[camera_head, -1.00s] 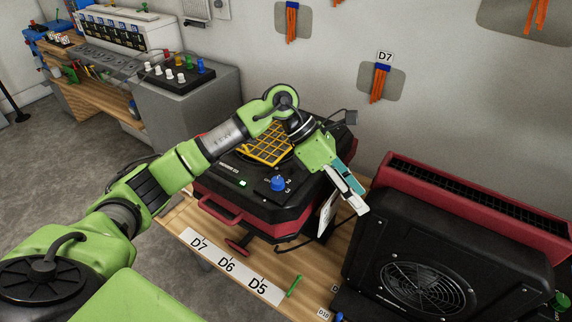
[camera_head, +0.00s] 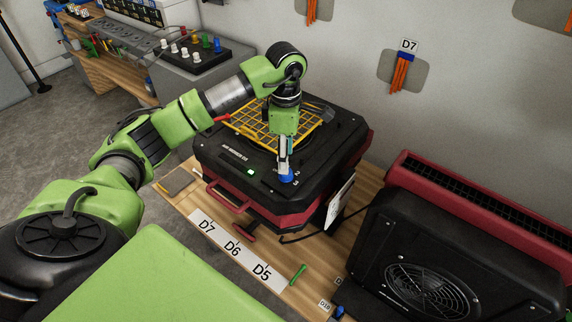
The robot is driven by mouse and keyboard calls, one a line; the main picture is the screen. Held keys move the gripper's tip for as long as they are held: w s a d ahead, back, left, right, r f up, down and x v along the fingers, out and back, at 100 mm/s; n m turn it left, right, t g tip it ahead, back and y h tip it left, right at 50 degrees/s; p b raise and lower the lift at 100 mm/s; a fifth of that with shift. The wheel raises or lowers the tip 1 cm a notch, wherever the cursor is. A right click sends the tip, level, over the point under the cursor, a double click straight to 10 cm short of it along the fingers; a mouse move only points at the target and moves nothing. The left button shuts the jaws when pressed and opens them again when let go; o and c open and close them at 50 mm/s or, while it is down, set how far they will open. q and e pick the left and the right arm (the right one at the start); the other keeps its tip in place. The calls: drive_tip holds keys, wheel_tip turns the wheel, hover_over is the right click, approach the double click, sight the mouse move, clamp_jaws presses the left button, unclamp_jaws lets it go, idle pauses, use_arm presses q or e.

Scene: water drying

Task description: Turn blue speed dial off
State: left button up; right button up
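The blue speed dial (camera_head: 286,176) sits on the black top of the red-and-black air mover (camera_head: 222,160), near its front right corner, beside small white numbers. My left gripper (camera_head: 285,168) points straight down over the dial, with its fingertips at or just above it. The arm and fingers hide part of the dial, and I cannot tell whether they touch it or how wide the fingers are. A green light (camera_head: 250,172) glows on the air mover to the left of the dial. My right gripper is not in view.
A yellow grille (camera_head: 250,122) covers the air mover's top behind the gripper. A second black-and-red fan unit (camera_head: 480,235) stands to the right. A white label strip (camera_head: 232,248) and a green stick (camera_head: 298,274) lie on the wooden table in front.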

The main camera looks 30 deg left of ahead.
use_arm(q)
drive_tip(key=shift+f+p, duration=0.3)
drive_tip(key=shift+f, duration=2.15)
drive_tip(key=c, duration=1.1)
